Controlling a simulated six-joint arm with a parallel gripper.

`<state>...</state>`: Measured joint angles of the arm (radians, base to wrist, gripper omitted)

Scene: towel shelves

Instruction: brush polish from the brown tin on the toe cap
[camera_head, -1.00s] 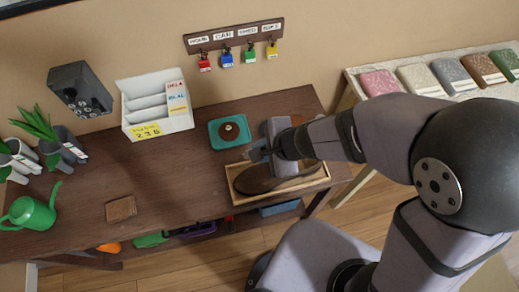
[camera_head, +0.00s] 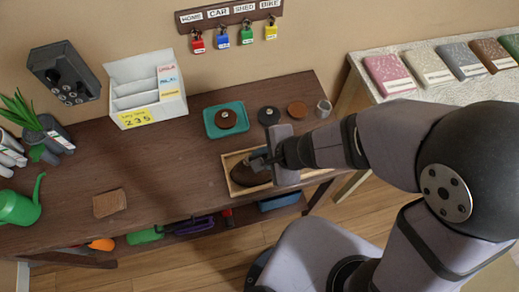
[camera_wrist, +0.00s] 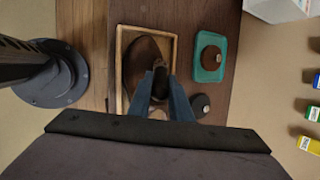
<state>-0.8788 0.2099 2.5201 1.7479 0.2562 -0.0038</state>
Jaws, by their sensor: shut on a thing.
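A brown shoe (camera_head: 243,176) lies in a shallow wooden tray (camera_head: 226,160) on the table. It also shows in the wrist view (camera_wrist: 137,66). My gripper (camera_wrist: 160,84) is over the shoe, its fingers shut on a small dark thing that looks like the brush (camera_wrist: 160,75). Whether the brush touches the toe cap cannot be told. A round brown tin (camera_head: 225,118) with a pale spot sits on a teal tray (camera_head: 209,129) behind the shoe. My gripper and wrist hide part of the shoe in the head view.
A black round tin (camera_head: 268,115), another brown round thing (camera_head: 297,109) and a grey cup (camera_head: 323,108) stand right of the teal tray. A brown cloth or sponge (camera_head: 109,203) lies at left. A white rack (camera_head: 148,88) stands at the back. The table's left middle is clear.

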